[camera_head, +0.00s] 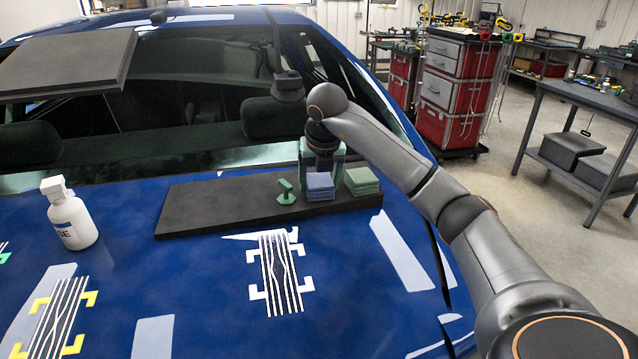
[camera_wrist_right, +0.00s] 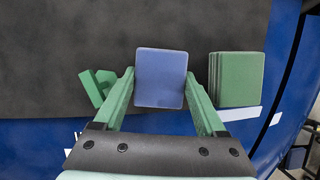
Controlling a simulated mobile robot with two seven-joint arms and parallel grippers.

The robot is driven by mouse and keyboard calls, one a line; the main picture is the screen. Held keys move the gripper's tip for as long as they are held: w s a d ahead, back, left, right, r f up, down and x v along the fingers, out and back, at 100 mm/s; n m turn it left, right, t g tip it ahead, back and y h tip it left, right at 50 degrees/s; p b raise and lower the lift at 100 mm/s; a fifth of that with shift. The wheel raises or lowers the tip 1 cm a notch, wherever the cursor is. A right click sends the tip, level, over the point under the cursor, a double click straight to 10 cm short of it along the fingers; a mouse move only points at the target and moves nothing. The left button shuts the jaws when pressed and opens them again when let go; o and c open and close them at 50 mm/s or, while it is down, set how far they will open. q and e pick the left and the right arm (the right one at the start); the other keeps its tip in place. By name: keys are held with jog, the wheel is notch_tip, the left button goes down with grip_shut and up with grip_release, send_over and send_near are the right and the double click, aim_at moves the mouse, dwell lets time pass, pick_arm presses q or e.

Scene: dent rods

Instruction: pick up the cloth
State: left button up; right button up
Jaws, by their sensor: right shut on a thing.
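A blue folded cloth (camera_head: 320,187) lies on the dark mat (camera_head: 225,203) on the blue car. My right gripper (camera_head: 321,162) reaches down to it from behind. In the right wrist view, the blue cloth (camera_wrist_right: 160,78) sits between the two green fingers (camera_wrist_right: 160,90), which touch its left and right sides. The right gripper is shut on it. I cannot tell any gap between the cloth and the mat. My left gripper is in neither view.
A green folded stack (camera_head: 361,181) lies close right of the blue cloth, and a small green tool (camera_head: 286,191) close left. A white spray bottle (camera_head: 70,214) stands at the left. Striped rod patterns (camera_head: 278,272) lie in front. A dark panel (camera_head: 65,62) is at upper left.

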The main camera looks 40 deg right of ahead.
jog(key=shift+r, duration=0.55)
jog(key=s+a+r+p, duration=0.1)
jog(key=s+a+r, duration=0.8)
jog(key=s+r, duration=0.1)
jog(key=shift+a+r+p, duration=0.35)
jog(key=shift+r, duration=0.55)
jog(key=shift+s, duration=0.1)
jog(key=o, duration=0.8)
jog(key=c, duration=0.7)
